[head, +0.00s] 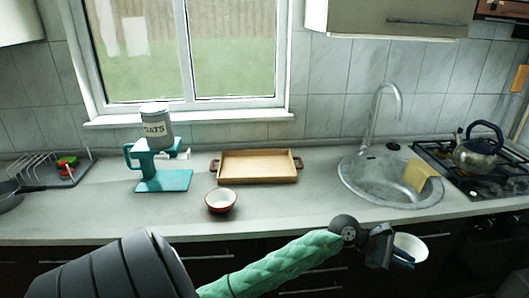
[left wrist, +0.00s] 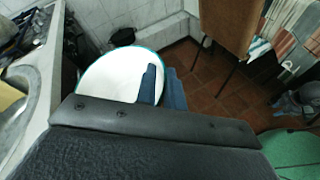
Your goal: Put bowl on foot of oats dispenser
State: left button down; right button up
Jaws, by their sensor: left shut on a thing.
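The oats dispenser (head: 143,158) stands on the counter at the left, with a grey jar labelled OATS on top and a flat teal foot (head: 165,183) that is bare. My left gripper (head: 402,257) is at the lower right of the head view, in front of the counter edge below the sink. It is shut on a white bowl (head: 413,245), far from the dispenser. In the left wrist view the bowl (left wrist: 108,76) shows its white inside and teal rim, with the blue fingers (left wrist: 163,88) at its right side. My right gripper is not in view.
A red bowl (head: 220,201) with a pale inside sits near the front edge, right of the dispenser's foot. A wooden tray (head: 258,167) lies behind it. A sink (head: 365,180) with a tap, a kettle (head: 478,152) on the hob and a dish rack (head: 50,170) flank the counter.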

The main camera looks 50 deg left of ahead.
aim_at(172, 180)
jog(key=u, duration=1.7)
jog(key=i+l+u, duration=0.8)
jog(key=l+u, duration=0.15)
jog(key=i+l, duration=0.2)
jog(key=l, duration=0.15)
jog(key=i+l, duration=0.2)
jog(key=l, duration=0.1)
